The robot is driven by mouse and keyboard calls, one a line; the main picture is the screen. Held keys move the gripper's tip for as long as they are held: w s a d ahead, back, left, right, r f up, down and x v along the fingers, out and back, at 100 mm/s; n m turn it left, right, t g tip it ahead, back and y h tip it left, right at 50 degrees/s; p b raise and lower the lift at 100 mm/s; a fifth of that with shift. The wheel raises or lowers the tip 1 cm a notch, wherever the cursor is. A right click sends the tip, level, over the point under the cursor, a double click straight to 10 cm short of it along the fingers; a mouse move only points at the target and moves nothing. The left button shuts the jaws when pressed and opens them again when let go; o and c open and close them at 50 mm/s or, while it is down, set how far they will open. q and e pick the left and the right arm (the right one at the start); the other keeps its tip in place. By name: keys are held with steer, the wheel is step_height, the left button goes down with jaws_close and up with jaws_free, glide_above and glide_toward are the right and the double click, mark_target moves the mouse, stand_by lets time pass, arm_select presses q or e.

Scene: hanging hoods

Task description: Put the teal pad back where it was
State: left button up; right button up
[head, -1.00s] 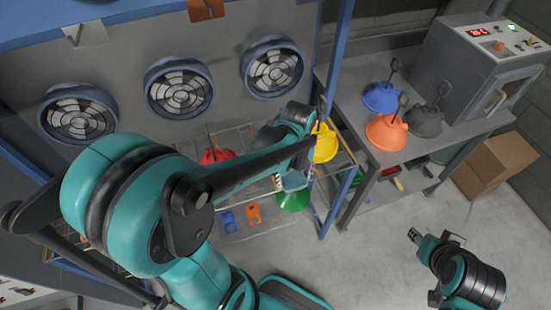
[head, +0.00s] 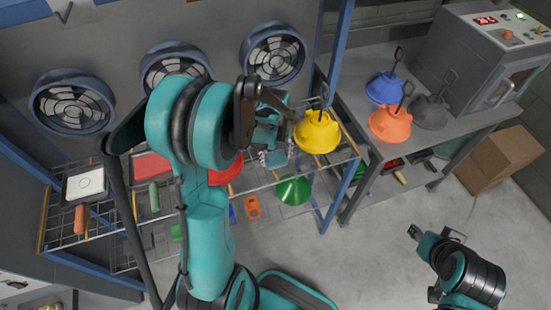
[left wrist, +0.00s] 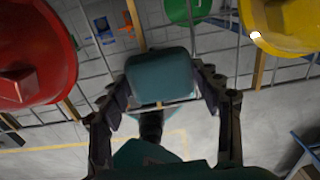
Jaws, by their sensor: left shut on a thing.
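The teal pad (left wrist: 160,78) is a small block with rounded corners. In the left wrist view it sits between the two fingers of my left gripper (left wrist: 165,92), which is shut on it. In the head view the left gripper (head: 274,157) holds the pad (head: 277,158) above the wire rack, between the red hood and the yellow hood. My arm hides part of the gripper and rack there. My right gripper (head: 414,232) is out over the floor at the lower right; its fingers are too small to read.
A yellow hood (head: 317,132) is close right of the left gripper and a red hood (head: 226,172) close left. A green hood (head: 293,190) is lower down. A grey tray (head: 87,183) is on the rack's left. Blue and orange hoods (head: 390,124) stand on the right bench.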

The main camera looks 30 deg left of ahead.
arm_select(q)
steer(key=shift+f, duration=0.65)
steer(key=shift+r, duration=0.1)
steer(key=shift+c, duration=0.5)
steer(key=o, duration=1.1)
